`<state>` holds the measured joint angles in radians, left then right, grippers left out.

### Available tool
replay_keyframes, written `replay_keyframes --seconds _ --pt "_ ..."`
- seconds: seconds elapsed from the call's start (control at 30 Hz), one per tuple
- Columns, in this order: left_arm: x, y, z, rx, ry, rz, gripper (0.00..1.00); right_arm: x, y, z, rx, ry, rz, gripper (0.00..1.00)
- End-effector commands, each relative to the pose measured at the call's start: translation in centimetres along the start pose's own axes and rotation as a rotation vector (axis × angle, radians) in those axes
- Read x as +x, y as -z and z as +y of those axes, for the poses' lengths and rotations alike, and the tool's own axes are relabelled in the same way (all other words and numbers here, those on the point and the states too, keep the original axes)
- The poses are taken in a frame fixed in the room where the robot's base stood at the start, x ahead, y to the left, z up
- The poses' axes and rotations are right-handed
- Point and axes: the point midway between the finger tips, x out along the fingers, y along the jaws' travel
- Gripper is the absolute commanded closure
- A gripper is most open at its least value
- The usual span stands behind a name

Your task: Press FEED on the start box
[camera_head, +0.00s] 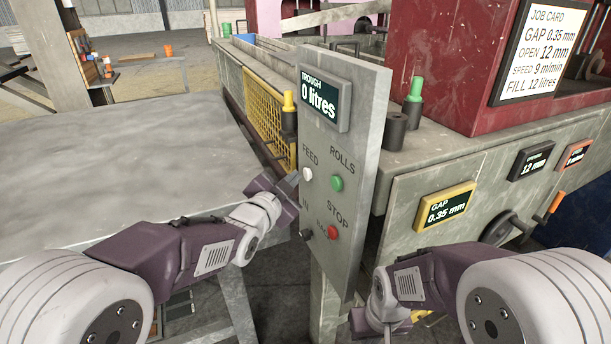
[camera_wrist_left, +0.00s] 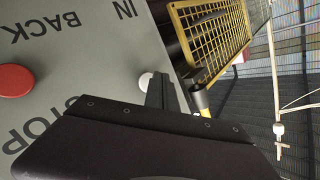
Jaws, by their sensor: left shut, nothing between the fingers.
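The start box (camera_head: 345,150) is an upright grey panel in the middle of the head view. Its white FEED button (camera_head: 307,174) is at the upper left of the button group. My left gripper (camera_head: 292,184) is shut and empty, with its tip right beside the FEED button. In the left wrist view the white button (camera_wrist_left: 146,80) shows just past the closed fingers (camera_wrist_left: 161,90). I cannot tell whether they touch. My right gripper (camera_head: 362,324) is low, near the panel's bottom edge, with its fingers not clear.
The panel also has a green ROLLS button (camera_head: 337,183), a red STOP button (camera_head: 332,232) and a black button (camera_head: 306,234). The trough display (camera_head: 319,100) reads 0 litres. A yellow mesh guard (camera_head: 264,110) stands behind. A grey table (camera_head: 110,165) lies left.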

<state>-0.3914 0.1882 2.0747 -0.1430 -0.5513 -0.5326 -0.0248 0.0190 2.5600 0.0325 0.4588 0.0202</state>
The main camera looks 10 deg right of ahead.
Motion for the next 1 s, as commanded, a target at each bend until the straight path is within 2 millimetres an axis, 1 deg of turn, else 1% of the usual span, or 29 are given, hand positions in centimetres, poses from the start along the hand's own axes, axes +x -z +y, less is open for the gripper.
replay_keyframes --seconds 1.0 --pt "0.70 0.51 0.53 0.000 0.000 0.001 1.00 0.37 -0.04 0.01 0.000 0.000 0.000 1.00"
